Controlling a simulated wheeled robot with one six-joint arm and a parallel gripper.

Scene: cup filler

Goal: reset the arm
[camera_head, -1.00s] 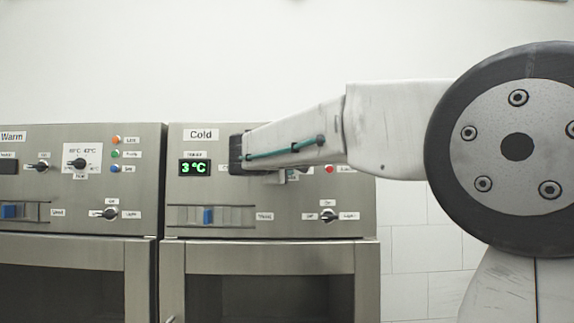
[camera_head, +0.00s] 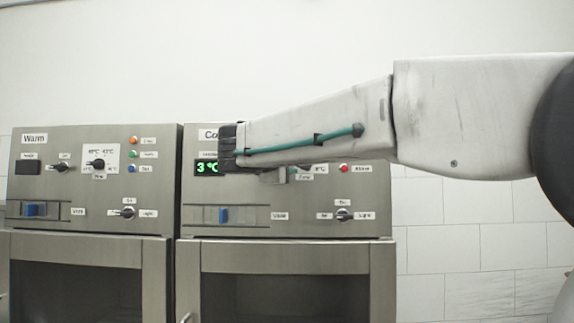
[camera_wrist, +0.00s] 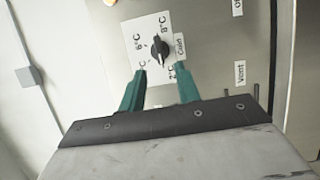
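My gripper shows in the wrist view (camera_wrist: 160,84) with its two green fingers apart and nothing between them. Beyond the fingertips is a black temperature knob (camera_wrist: 158,50) on a white dial plate of the Cold unit. The knob appears apart from the fingers. In the head view my arm reaches in from the right, and its dark end covers part of the Cold panel (camera_head: 305,222), including part of its label and green display (camera_head: 207,168).
The Warm unit (camera_head: 100,215) stands to the left of the Cold unit, with knobs, coloured lights and a blue slider. The Cold unit has a blue slider (camera_head: 223,215) and a lower knob (camera_head: 344,215). White wall (camera_head: 300,60) lies behind, with clear room above both units.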

